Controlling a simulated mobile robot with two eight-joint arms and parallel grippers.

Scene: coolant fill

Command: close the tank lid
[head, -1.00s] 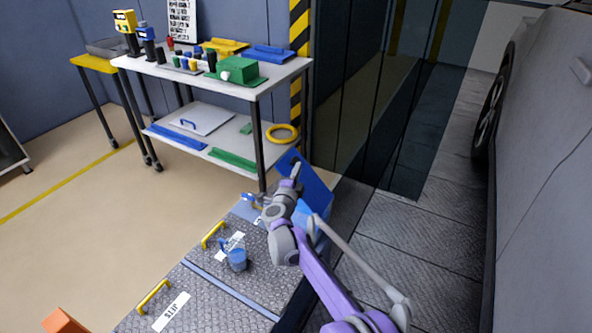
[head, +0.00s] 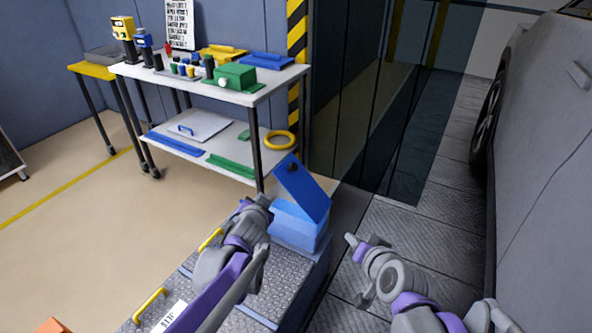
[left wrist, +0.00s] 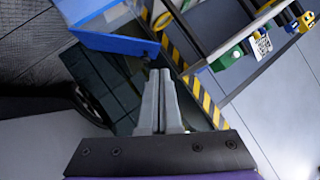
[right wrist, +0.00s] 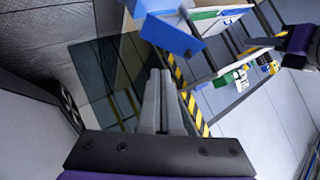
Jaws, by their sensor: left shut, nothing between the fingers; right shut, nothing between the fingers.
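The blue tank (head: 298,233) stands at the far end of the bench. Its blue lid (head: 303,190) is raised and tilted, with a small dark round part on it. The lid also shows in the left wrist view (left wrist: 118,43) and in the right wrist view (right wrist: 172,36). My left gripper (head: 262,201) is just left of the tank; its fingers show shut and empty in the left wrist view (left wrist: 160,100). My right gripper (head: 351,240) is right of the tank, apart from it, and its fingers show shut and empty in the right wrist view (right wrist: 160,100).
The bench top (head: 290,283) has yellow handles (head: 150,303); my left arm covers much of it. A white shelf table (head: 210,85) with tools and boxes stands behind, beside a striped post (head: 297,60). A vehicle (head: 550,170) stands at the right. The floor between is clear.

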